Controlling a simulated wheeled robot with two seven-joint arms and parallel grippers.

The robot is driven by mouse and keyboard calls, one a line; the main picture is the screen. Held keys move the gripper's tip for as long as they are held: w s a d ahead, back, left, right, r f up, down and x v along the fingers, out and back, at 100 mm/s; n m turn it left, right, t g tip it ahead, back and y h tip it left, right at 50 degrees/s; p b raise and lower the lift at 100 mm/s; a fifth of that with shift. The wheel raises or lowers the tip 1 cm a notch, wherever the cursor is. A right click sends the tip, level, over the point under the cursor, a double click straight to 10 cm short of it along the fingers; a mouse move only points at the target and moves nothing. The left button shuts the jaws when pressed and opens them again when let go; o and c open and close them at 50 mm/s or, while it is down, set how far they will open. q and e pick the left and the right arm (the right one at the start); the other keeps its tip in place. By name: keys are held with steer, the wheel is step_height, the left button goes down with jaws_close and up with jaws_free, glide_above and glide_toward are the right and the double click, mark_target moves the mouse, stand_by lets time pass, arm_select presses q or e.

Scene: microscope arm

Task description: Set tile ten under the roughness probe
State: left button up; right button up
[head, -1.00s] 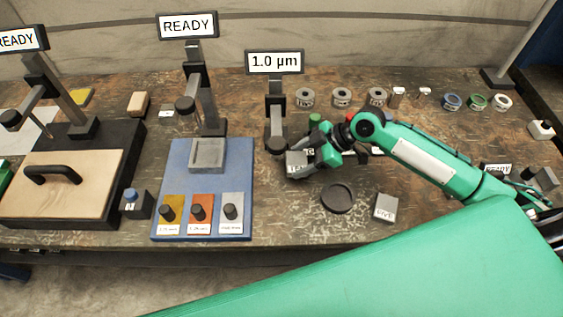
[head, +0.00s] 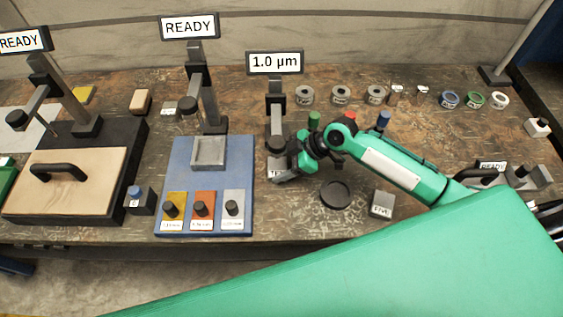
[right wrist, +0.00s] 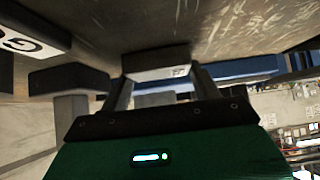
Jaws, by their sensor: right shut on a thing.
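The roughness probe stand (head: 275,100) carries a sign (head: 274,62) reading "1.0 µm". A grey tile (head: 275,165) with a partly hidden label starting "TE" is right at the foot of this stand. My right gripper (head: 286,170) is shut on that tile from the right. In the right wrist view the tile (right wrist: 155,62) sits between the two fingers, its label edge-on. I cannot tell whether it rests on the surface. Another grey tile (head: 382,198), labelled "FIVE", lies on the bench at the right. My left gripper is not in view.
A round black dish (head: 336,194) lies just in front of my right arm. A blue board (head: 165,185) with a square grey tray (head: 208,152) and three knobbed samples is to the left. Red and blue pegs stand behind my arm. Several rings line the back.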

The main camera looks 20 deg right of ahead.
steer(key=o, duration=1.6)
steer(key=shift+d+r, duration=0.1)
steer(key=shift+d+r, duration=0.15)
steer(key=shift+d, duration=0.1)
arm_select(q)
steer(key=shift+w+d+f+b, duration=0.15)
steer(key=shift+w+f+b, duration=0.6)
steer(key=shift+b, duration=0.25)
arm_select(e)
steer(key=v, duration=1.1)
steer(key=shift+r, duration=0.15)
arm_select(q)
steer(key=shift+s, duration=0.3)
